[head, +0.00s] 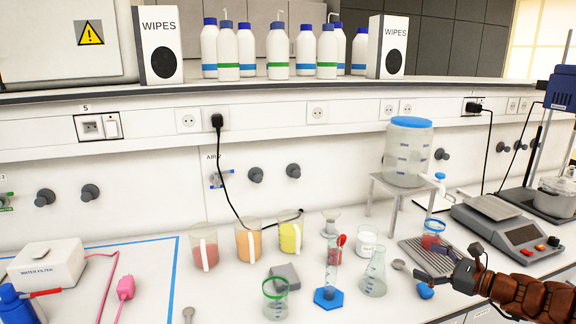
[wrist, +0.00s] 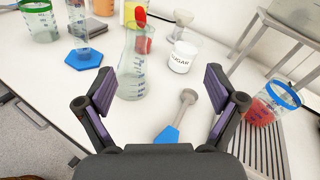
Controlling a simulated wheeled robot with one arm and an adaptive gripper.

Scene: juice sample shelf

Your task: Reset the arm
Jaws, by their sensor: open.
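My gripper (head: 433,262) reaches in from the right in the head view, above the bench beside the drip tray. In the wrist view my gripper (wrist: 160,105) is open, its two fingers wide apart with nothing between them. A blue-handled tool with a grey round end (wrist: 178,118) lies on the bench beyond the fingers. A beaker of red juice with a blue rim (head: 433,235) stands on the slatted tray (head: 412,250); the beaker (wrist: 270,104) shows right of the right finger in the wrist view.
A conical flask (head: 374,274), a measuring cylinder on a blue base (head: 328,297) and a sugar beaker (head: 367,241) stand left of my gripper. A water dispenser (head: 408,155) sits on a stand behind. A scale (head: 508,228) is to the right. Red, orange and yellow jugs (head: 249,243) stand further left.

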